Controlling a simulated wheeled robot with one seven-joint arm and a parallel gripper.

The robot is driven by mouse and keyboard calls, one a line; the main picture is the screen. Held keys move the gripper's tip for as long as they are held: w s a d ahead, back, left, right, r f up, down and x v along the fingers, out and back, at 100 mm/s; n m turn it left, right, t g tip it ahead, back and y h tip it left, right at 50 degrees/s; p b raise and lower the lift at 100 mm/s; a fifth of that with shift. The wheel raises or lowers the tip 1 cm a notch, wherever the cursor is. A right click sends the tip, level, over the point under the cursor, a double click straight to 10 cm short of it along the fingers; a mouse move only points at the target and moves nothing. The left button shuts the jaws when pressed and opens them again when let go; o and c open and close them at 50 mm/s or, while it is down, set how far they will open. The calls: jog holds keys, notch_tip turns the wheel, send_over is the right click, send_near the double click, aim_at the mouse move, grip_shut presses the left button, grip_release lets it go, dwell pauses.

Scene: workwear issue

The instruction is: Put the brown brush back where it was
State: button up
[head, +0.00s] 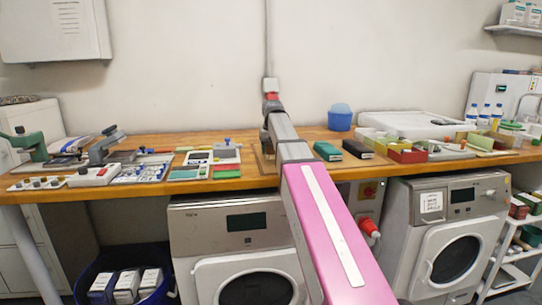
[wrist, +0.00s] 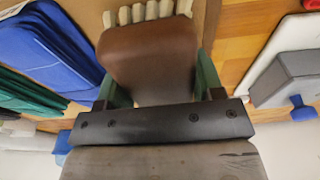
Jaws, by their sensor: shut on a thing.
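The brown brush (wrist: 150,60) is in the wrist view, with a smooth brown body and a row of cream bristles or tufts (wrist: 150,12) at its top edge. My gripper (wrist: 160,82) has its green fingers shut on the two sides of the brush. In the head view my gripper (head: 265,143) is low over the wooden worktop, near a tan board or frame (head: 260,168). My arm hides most of the brush there. I cannot tell whether the brush touches the surface below.
A green block (head: 327,151) and a black block (head: 357,149) lie right of my arm on the worktop (head: 300,135). A white tray with a grey box (head: 226,154) is to the left. A blue tub (head: 340,117) stands behind. The wrist view shows a blue item (wrist: 45,45) nearby.

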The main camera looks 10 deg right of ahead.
jog(key=shift+f, duration=1.25)
jog(key=shift+f, duration=0.1)
jog(key=o, duration=1)
jog(key=shift+o, duration=0.2)
jog(key=r, duration=0.4)
jog(key=s+r, duration=0.1)
jog(key=r, duration=0.3)
jog(key=s+r, duration=0.1)
jog(key=r, duration=0.3)
